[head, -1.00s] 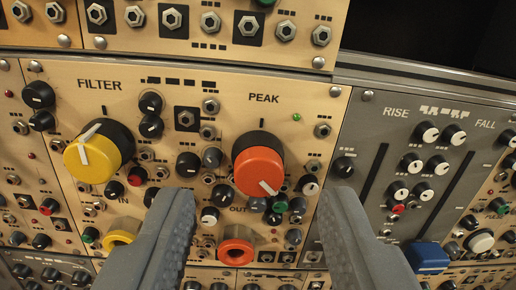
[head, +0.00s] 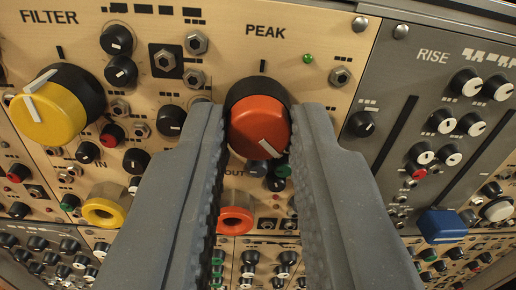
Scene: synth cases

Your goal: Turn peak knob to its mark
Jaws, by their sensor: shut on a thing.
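The peak knob (head: 258,124) is large, with an orange-red cap and a dark base, below the PEAK label on a tan panel. Its white pointer line points to the lower right. A short black mark (head: 263,66) stands on the panel straight above the knob. My gripper (head: 260,128) is shut on the peak knob, with one grey ribbed finger at its left side and one at its right. The fingers hide parts of the panel beside and below the knob.
A large yellow knob (head: 50,108) stands to the left under FILTER. Small knobs and jacks crowd the panel around my fingers. A grey panel with sliders and a blue block (head: 441,226) lies to the right.

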